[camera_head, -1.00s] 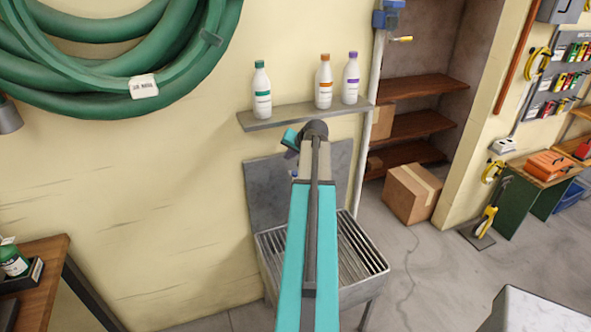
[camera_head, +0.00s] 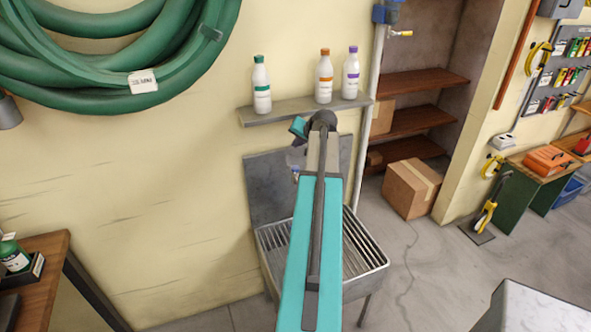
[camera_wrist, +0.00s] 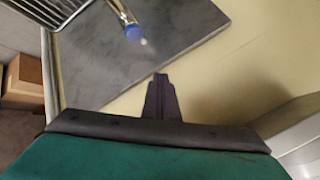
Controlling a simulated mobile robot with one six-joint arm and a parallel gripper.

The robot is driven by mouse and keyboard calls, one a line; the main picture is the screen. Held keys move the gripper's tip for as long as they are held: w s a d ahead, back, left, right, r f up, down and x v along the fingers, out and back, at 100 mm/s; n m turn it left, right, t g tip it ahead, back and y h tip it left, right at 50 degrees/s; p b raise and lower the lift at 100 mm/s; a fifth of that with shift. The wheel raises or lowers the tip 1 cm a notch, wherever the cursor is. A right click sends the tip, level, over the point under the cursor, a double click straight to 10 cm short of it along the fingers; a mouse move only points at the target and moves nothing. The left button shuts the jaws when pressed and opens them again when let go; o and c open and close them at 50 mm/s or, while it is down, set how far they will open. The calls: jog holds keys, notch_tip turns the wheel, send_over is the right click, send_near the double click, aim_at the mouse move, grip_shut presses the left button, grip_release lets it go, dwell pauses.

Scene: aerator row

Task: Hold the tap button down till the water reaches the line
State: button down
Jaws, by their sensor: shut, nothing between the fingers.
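The tap (camera_wrist: 122,10) shows at the top of the wrist view as a metal spout-like body with a blue end (camera_wrist: 133,32), with a small pale spot beside it. In the head view only a small blue bit of the tap (camera_head: 295,174) shows left of my arm. My gripper (camera_wrist: 160,78) is shut and empty, its dark fingertips below and right of the blue end in the wrist view, apart from it in the picture. In the head view my gripper (camera_head: 295,157) is partly hidden at the arm's far end. I see no water, vessel or fill line.
A grated metal sink (camera_head: 368,252) stands below, against a grey backboard (camera_head: 267,195). Above is a shelf (camera_head: 285,114) with white bottles (camera_head: 325,78). A pipe (camera_head: 366,150) runs at the right. A cardboard box (camera_head: 410,190) is on the floor.

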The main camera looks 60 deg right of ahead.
aim_at(297, 169)
jog(key=shift+f+b, duration=1.9)
jog(key=shift+f, duration=1.85)
jog(key=shift+f+b, duration=0.8)
jog(key=shift+f, duration=0.2)
dwell(3.2)
